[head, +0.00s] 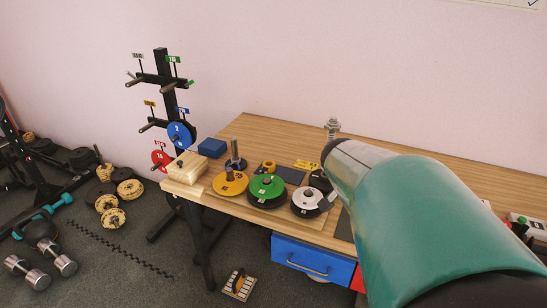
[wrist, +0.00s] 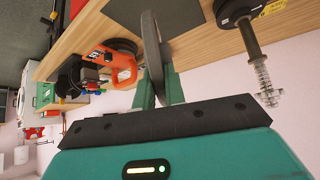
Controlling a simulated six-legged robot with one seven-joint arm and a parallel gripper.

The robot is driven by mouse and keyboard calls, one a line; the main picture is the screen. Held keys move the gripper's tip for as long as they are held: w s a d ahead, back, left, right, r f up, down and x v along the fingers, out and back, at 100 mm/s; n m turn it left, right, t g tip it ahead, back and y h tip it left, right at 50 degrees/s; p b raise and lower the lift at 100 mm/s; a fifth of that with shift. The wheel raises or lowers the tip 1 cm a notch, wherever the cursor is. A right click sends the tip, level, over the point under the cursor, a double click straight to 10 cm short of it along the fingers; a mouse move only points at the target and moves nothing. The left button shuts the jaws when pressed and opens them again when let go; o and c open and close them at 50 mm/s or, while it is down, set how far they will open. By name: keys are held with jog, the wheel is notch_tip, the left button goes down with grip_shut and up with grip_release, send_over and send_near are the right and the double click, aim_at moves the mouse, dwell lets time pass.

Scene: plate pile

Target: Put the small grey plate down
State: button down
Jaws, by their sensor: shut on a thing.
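The small grey plate (wrist: 153,42) shows nearly edge-on in the wrist view, as a thin dark grey disc standing upright from the jaws. My gripper (wrist: 158,82) is shut on it, with a green finger on either side. Wooden tabletop and a grey mat (wrist: 187,16) show behind the plate; I cannot tell whether it touches them. In the head view my arm hides the gripper and the held plate.
In the head view, yellow (head: 230,183), green (head: 267,187) and pale grey (head: 307,199) discs sit along the table's front. A wooden block (head: 188,168) is at its left end. An orange tool (wrist: 122,67) and a metal bar (wrist: 245,28) flank the plate in the wrist view.

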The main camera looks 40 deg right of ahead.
jog(key=d+f, duration=0.1)
jog(key=d, duration=0.1)
jog(key=d+f, duration=0.1)
jog(key=d, duration=0.1)
jog(key=w+d+f, duration=0.1)
jog(key=d, duration=0.2)
jog(key=shift+w, duration=0.1)
jog(key=a+f+x, duration=0.1)
jog(key=x, duration=0.9)
jog(key=shift+w+f, duration=0.15)
jog(key=shift+f, duration=0.2)
jog(key=shift+f, duration=0.1)
jog(key=c, duration=1.5)
grip_release()
jog(key=shift+f, duration=0.1)
